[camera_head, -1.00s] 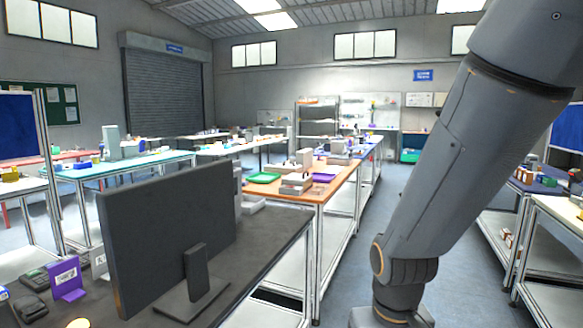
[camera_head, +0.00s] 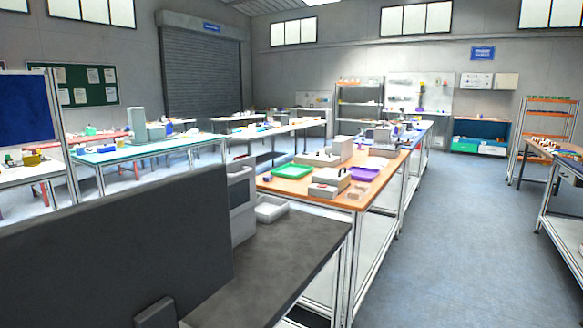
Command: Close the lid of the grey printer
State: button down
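A light grey boxy device (camera_head: 241,205) stands at the far end of the dark near desk, partly hidden behind a black monitor. It may be the grey printer, but I cannot tell for certain, and no lid can be made out on it. Small grey and white machines, one low device (camera_head: 329,182) and one boxy device (camera_head: 342,148), stand on the orange-topped table beyond. They are too small to tell whether one is a printer with an open lid. My gripper is not in view.
The black monitor (camera_head: 110,250) fills the lower left on the dark desk (camera_head: 265,270). A pale open tray (camera_head: 271,209) sits by the boxy device. The orange table (camera_head: 385,178) also holds a green tray (camera_head: 292,171) and a purple tray (camera_head: 364,174). The blue floor (camera_head: 470,240) at right is open.

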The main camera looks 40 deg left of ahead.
aim_at(242, 173)
jog(key=u, duration=0.1)
jog(key=i, duration=0.8)
jog(key=u, duration=0.85)
jog(key=i, duration=0.55)
jog(key=u, duration=0.5)
